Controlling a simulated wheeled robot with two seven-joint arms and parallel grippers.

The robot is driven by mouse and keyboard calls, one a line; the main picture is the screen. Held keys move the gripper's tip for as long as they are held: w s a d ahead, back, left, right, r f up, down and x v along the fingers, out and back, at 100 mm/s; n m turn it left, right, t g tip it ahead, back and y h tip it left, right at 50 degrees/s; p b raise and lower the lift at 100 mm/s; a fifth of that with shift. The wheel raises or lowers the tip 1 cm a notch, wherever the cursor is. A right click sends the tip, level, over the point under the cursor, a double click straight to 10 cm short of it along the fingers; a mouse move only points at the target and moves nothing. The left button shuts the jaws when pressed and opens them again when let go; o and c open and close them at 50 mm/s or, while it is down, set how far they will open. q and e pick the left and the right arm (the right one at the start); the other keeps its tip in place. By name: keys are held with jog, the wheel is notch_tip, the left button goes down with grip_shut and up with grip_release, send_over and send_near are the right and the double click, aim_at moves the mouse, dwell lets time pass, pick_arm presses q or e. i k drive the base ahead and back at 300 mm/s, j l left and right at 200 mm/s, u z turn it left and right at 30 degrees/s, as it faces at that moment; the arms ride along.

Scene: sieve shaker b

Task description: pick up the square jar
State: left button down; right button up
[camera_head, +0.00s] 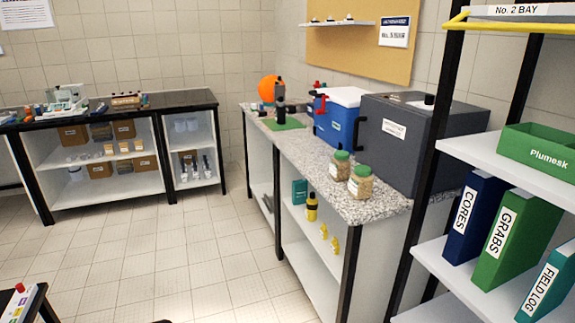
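Two clear jars with green lids and tan grainy contents stand upright near the front edge of the speckled stone counter (313,158). The farther jar (340,168) is slightly left of the nearer jar (360,186). The nearer one looks more block-shaped, but at this size I cannot be sure which is square. The two stand close together, and the nearer one partly overlaps the other's right side. Neither of my grippers is in view.
A dark grey box (400,150) and a blue cooler (338,118) stand behind the jars. A black-framed shelf rack (490,150) with binders rises at the right. A dark-topped bench (180,100) stands at the back left. The tiled floor (180,250) is mostly clear.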

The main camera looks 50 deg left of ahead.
aim_at(340, 164)
jog(key=u, duration=1.35)
jog(key=i+j+z, duration=0.15)
jog(key=i+j, duration=0.2)
jog(key=i+j+z, duration=0.2)
jog(key=i+j, duration=0.15)
jog(key=i+j+z, duration=0.15)
jog(key=i+j, duration=0.2)
jog(key=j, duration=0.2)
jog(key=i+j+z, duration=0.15)
jog(key=i+j, duration=0.15)
jog(key=j, duration=0.15)
